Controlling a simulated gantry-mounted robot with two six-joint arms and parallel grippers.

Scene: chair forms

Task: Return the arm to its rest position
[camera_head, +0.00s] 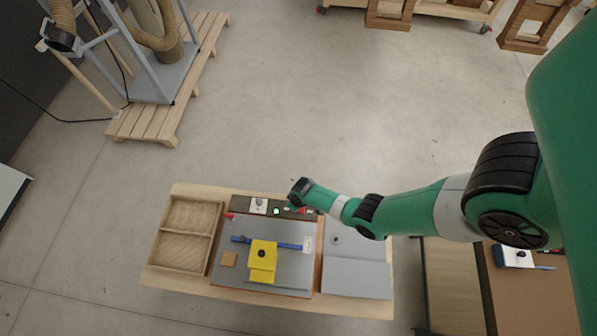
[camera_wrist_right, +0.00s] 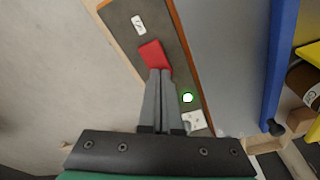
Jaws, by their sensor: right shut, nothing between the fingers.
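My right arm (camera_head: 400,212) reaches in from the right in the head view, and its wrist end is over the back edge of the workbench (camera_head: 180,290). In the right wrist view my right gripper (camera_wrist_right: 159,73) is shut and empty, its two grey fingers side by side. The fingertips are at the near edge of a red block-like part (camera_wrist_right: 153,54) on a dark control strip (camera_wrist_right: 178,65). I cannot tell whether they touch it. In the head view the wrist mostly hides the fingers. My left gripper is not in view.
The bench holds a wicker tray (camera_head: 185,199), a grey plate with a yellow fixture (camera_head: 262,262) and a blue bar (camera_head: 285,246), and a grey panel (camera_head: 358,284). A lit green-white button (camera_wrist_right: 187,97) is beside the fingers. The floor behind is clear; a pallet (camera_head: 142,127) stands back left.

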